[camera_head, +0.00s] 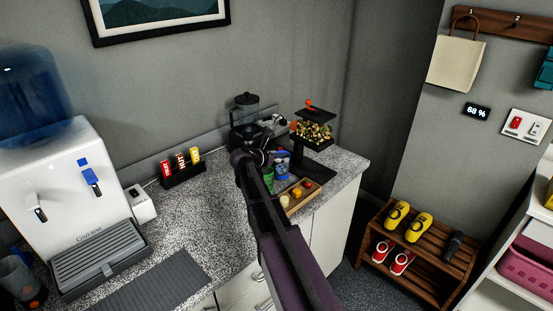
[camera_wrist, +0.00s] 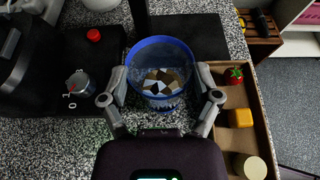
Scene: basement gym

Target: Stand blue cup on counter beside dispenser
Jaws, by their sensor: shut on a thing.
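My gripper (camera_wrist: 163,98) is shut on the blue cup (camera_wrist: 160,42), with one finger at each side of it in the wrist view. The cup's blue rim faces the camera, and brown, white and dark patches show within its outline; I cannot tell if they are contents or pattern. In the head view the cup (camera_head: 281,165) is partly hidden by my arm, in front of a black stand with a clear hopper of colourful pieces (camera_head: 312,131). A white water dispenser (camera_head: 62,205) with a blue bottle stands at the left of the speckled counter (camera_head: 205,215).
A wooden tray (camera_head: 308,203) with small food-like items lies right of my gripper. A black appliance (camera_head: 246,112) stands behind it. A rack of coloured packets (camera_head: 183,172), a small white box (camera_head: 140,205) and a dark mat (camera_head: 155,287) lie left. The counter's middle is clear.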

